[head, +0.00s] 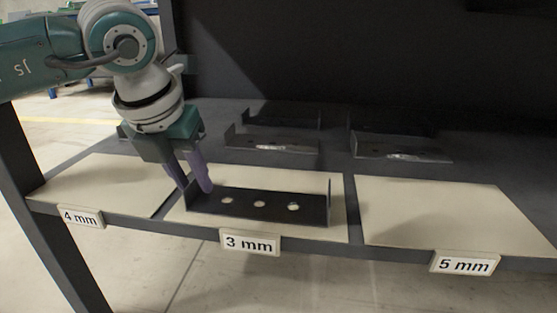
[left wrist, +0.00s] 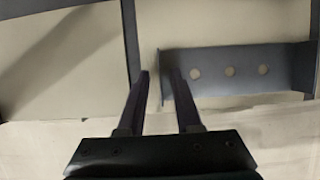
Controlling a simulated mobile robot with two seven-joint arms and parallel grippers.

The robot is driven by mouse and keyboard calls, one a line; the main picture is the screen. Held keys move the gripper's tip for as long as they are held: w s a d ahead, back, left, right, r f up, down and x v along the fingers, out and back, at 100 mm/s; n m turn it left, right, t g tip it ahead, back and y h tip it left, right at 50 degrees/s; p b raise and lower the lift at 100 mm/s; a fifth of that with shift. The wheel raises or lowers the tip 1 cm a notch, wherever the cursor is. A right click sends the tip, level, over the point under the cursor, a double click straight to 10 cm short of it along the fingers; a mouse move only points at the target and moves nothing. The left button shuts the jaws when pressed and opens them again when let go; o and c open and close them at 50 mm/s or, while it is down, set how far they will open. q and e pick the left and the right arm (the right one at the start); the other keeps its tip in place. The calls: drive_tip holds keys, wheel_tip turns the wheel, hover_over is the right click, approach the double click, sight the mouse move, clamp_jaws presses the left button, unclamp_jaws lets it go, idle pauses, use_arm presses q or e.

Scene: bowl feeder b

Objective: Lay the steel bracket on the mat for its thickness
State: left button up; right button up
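A dark steel bracket (head: 258,206) with three round holes and upturned ends lies on the cream mat marked 3 mm (head: 338,212). My left gripper (head: 197,188) is at the bracket's left end, its two purple fingers pointing down and apart. In the left wrist view the bracket (left wrist: 213,82) lies mostly right of the fingers. Its left upturned end shows in the gap between the fingertips (left wrist: 161,74), with space beside it, so the gripper looks open around that end. Whether a finger touches it I cannot tell. My right gripper is not in view.
Similar brackets stand behind on the dark shelf, at back middle (head: 272,143) and back right (head: 400,148). The mat marked 4 mm (head: 100,186) and the mat marked 5 mm (head: 440,212) look bare. Labels (head: 250,243) hang along the front edge. A dark panel rises behind.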

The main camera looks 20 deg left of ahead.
use_arm(q)
drive_tip(key=shift+r, duration=0.35)
drive_tip(key=a+p+v, duration=0.1)
drive_tip(key=p+v, duration=0.6)
drive_tip(key=v, duration=0.4)
drive_tip(key=s+d+r+m+h, duration=0.1)
drive_tip(key=s+d+r+h, duration=0.1)
drive_tip(key=d+h, duration=0.65)
drive_tip(key=s+d+r+m+h, duration=0.1)
drive_tip(key=s+d+r+h, duration=0.15)
drive_tip(key=d, duration=1.15)
drive_tip(key=d+r+t+h, duration=0.2)
drive_tip(key=d+r+h, duration=0.2)
drive_tip(key=r+h, duration=0.15)
drive_tip(key=w+a+r+n+t, duration=0.2)
drive_tip(key=a+r+n+t, duration=0.2)
drive_tip(key=r+n+t, duration=0.6)
drive_tip(key=w+a+f+n+y, duration=0.2)
drive_tip(key=a+f+n+y, duration=0.9)
drive_tip(key=a+n+y, duration=0.7)
drive_tip(key=s+d+f+n+g+h, duration=0.1)
drive_tip(key=s+d+f+n+g, duration=0.1)
drive_tip(key=s+f+g, duration=0.4)
drive_tip(key=s+d+f+n+g+h, duration=0.1)
drive_tip(key=s+d+f+n+g, duration=0.2)
drive_tip(key=s+f, duration=1)
drive_tip(key=g, duration=0.3)
drive_tip(key=shift+s+g+h, duration=0.3)
drive_tip(key=shift+g+h, duration=0.05)
drive_tip(key=shift+g, duration=0.05)
